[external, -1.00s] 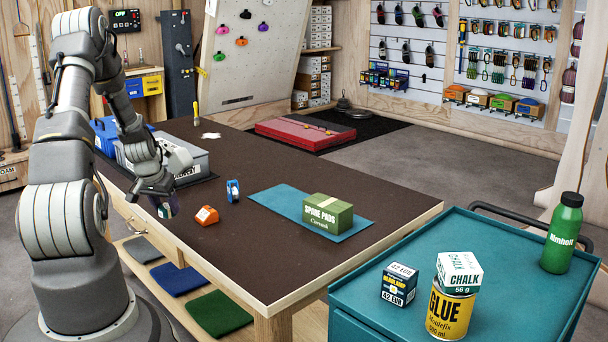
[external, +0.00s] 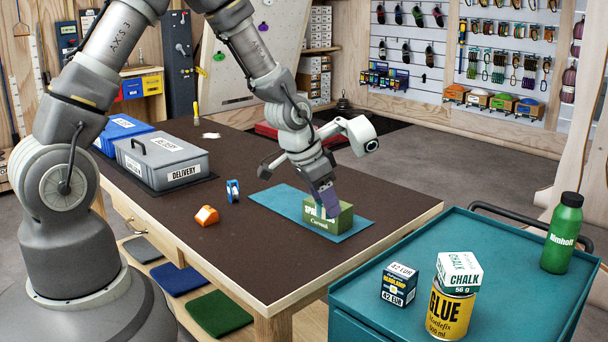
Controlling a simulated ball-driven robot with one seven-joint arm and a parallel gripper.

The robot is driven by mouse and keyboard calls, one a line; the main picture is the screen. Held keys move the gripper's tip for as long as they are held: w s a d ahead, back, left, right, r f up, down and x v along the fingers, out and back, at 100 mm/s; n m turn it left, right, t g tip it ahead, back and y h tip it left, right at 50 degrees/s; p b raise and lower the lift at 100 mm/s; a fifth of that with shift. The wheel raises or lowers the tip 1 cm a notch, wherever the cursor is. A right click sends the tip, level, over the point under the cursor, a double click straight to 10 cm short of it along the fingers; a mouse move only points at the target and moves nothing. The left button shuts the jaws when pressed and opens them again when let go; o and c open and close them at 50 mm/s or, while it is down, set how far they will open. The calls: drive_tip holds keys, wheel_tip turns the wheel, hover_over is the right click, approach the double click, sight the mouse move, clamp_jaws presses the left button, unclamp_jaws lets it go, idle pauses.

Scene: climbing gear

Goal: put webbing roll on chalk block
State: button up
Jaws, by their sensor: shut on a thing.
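My gripper (external: 318,176) is at the end of the arm over the table, pointing down. It is shut on a small purple thing (external: 325,198), which looks like the webbing roll; the fingers partly hide it. The held thing overlaps the green SPARE PADS box (external: 343,219) in this view; I cannot tell whether they touch. The chalk block, a white box marked CHALK (external: 459,271), sits on top of the yellow glue can (external: 450,313) on the teal cart, to the right of my gripper.
The teal cart top (external: 390,330) also holds a dark blue box (external: 399,285) and a green bottle (external: 562,234). On the brown table are a teal mat (external: 272,202), an orange block (external: 206,215), a blue ring-shaped roll (external: 233,191) and a grey DELIVERY case (external: 165,160).

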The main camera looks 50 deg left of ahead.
drive_tip(key=s+d+r+m+h+p, duration=0.1)
drive_tip(key=s+d+r+m, duration=0.1)
drive_tip(key=s+d, duration=0.35)
drive_tip(key=s+d+r+m+g+p, duration=0.1)
drive_tip(key=s+d+r, duration=0.1)
drive_tip(key=d, duration=0.6)
drive_tip(key=s+d+r+m+h+p, duration=0.1)
drive_tip(key=s+d+r+m, duration=0.15)
drive_tip(key=d, duration=0.45)
drive_tip(key=b, duration=0.2)
hover_over(466, 262)
drive_tip(key=a, duration=0.1)
drive_tip(key=shift+s+f+n, duration=0.15)
drive_tip(key=shift+s+f, duration=0.1)
drive_tip(key=shift+f, duration=0.3)
drive_tip(key=shift+s+f+n, duration=0.1)
drive_tip(key=shift+s+f, duration=0.1)
drive_tip(key=shift+f, duration=0.3)
drive_tip(key=shift+a+f, duration=0.1)
drive_tip(key=shift+f, duration=1.6)
drive_tip(key=shift+f, duration=0.1)
drive_tip(key=shift+f+b, duration=0.15)
drive_tip(key=shift+b, duration=0.15)
drive_tip(key=o, duration=1)
drive_tip(key=shift+o, duration=0.2)
